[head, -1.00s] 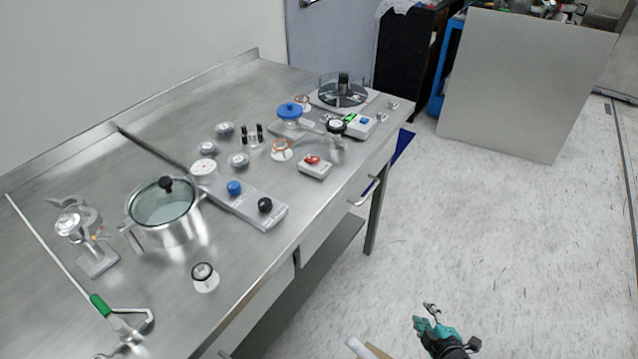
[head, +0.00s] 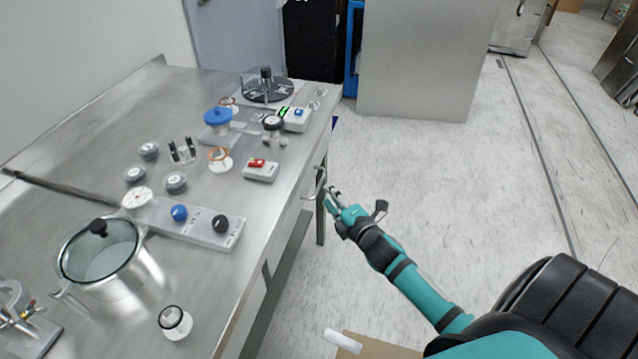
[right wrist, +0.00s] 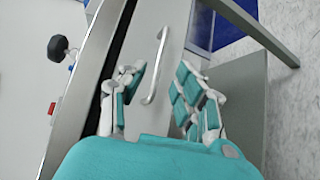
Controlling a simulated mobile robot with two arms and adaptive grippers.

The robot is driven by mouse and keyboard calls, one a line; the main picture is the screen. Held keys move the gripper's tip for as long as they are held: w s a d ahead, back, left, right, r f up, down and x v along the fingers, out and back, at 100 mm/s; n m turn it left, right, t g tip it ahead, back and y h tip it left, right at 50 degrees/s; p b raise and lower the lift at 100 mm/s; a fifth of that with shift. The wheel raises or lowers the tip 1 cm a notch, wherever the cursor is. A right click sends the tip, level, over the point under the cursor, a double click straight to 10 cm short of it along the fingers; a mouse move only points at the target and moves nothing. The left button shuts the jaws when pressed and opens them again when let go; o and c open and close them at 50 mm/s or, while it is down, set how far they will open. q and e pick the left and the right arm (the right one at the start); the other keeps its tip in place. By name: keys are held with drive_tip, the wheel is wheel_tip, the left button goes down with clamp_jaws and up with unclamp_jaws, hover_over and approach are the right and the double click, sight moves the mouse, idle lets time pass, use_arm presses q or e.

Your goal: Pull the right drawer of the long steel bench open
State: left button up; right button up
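The long steel bench (head: 110,110) runs along the wall at the left of the head view. Its right drawer (head: 288,225) sits under the front edge, with a metal bar handle (head: 314,184). In the right wrist view the handle (right wrist: 155,65) lies ahead of and between the spread fingers, with no grip on it visible. A dark gap runs between the bench top and the drawer front (right wrist: 165,90) there. My right gripper (head: 334,199) is open, close beside the handle in the head view; it also shows in the right wrist view (right wrist: 155,90). My left gripper is out of view.
A glass-lidded pot (head: 105,260), a valve panel (head: 195,222) and small instruments stand on the bench top. A bench leg (head: 320,222) is beside the handle. A grey panel (head: 420,60) stands beyond. Open floor (head: 450,180) lies to the right.

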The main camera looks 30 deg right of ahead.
sight(319, 183)
drive_tip(key=w, duration=0.4)
drive_tip(key=w+f, duration=0.1)
drive_tip(key=w, duration=0.2)
drive_tip(key=shift+d, duration=0.3)
clamp_jaws()
